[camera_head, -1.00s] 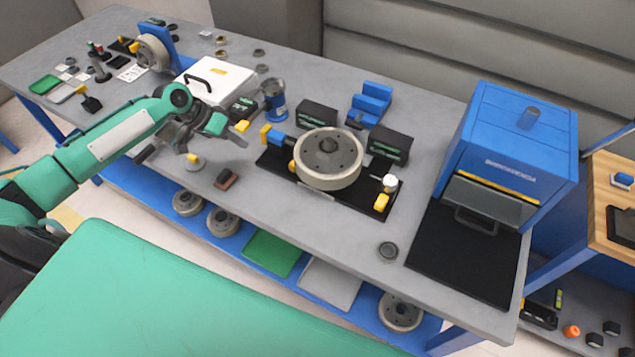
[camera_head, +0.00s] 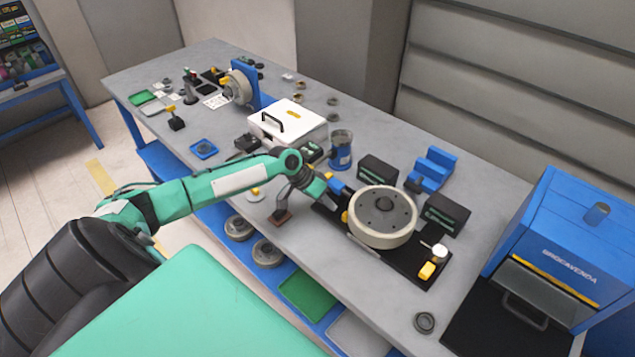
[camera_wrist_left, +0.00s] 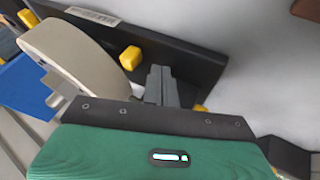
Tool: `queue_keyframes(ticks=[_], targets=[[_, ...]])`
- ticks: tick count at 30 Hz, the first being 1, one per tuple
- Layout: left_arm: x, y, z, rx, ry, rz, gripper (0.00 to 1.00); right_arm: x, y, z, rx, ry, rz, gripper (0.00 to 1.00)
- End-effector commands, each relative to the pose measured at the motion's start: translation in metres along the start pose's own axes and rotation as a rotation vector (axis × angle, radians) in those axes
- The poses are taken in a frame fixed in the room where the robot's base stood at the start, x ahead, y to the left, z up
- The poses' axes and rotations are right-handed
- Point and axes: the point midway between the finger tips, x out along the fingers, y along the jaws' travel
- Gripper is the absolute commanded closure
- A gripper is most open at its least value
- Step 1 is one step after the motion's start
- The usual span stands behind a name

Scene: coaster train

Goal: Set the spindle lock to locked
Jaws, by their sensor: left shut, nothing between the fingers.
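The spindle unit has a pale round disc (camera_head: 382,214) on a black base plate (camera_head: 400,262). A yellow knob (camera_head: 345,217) sits at the disc's left side; it shows beyond my fingers in the left wrist view (camera_wrist_left: 131,58). Another yellow block (camera_head: 427,270) is by a white round knob (camera_head: 440,250). I cannot tell which yellow part is the spindle lock, or its setting. My left gripper (camera_head: 332,198) is shut and empty at the left end of the unit. Its fingers (camera_wrist_left: 160,85) point over the base plate in the wrist view; contact is unclear. My right gripper is not in view.
Black boxes (camera_head: 446,214) and a blue stepped block (camera_head: 433,168) stand behind the disc. A blue cup (camera_head: 341,150) and a white box (camera_head: 287,122) are behind my arm. A blue cabinet (camera_head: 560,255) stands at the right. A dark ring (camera_head: 424,322) lies near the front edge.

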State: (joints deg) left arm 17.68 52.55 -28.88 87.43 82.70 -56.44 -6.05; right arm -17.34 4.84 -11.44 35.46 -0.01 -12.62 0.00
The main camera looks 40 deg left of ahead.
Motion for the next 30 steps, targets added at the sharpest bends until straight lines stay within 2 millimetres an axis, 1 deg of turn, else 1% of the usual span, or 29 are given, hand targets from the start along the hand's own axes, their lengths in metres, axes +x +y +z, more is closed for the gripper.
queue_keyframes(ticks=[1,6,14,19,24,30], targets=[[0.000,0.008,-0.001,0.001,-0.001,0.002,1.00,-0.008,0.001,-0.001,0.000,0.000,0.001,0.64],[0.008,0.018,0.000,0.000,-0.001,0.001,1.00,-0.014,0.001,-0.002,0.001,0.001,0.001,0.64],[0.011,0.020,0.001,-0.001,-0.001,0.000,1.00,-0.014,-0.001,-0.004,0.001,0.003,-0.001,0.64],[0.011,0.021,0.001,-0.001,-0.001,0.001,1.00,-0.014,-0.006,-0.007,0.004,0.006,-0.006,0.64],[0.015,0.031,0.000,-0.001,-0.001,0.003,1.00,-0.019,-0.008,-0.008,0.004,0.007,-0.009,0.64],[0.016,0.030,0.000,-0.001,-0.001,0.003,1.00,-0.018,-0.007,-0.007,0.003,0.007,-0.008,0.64]])
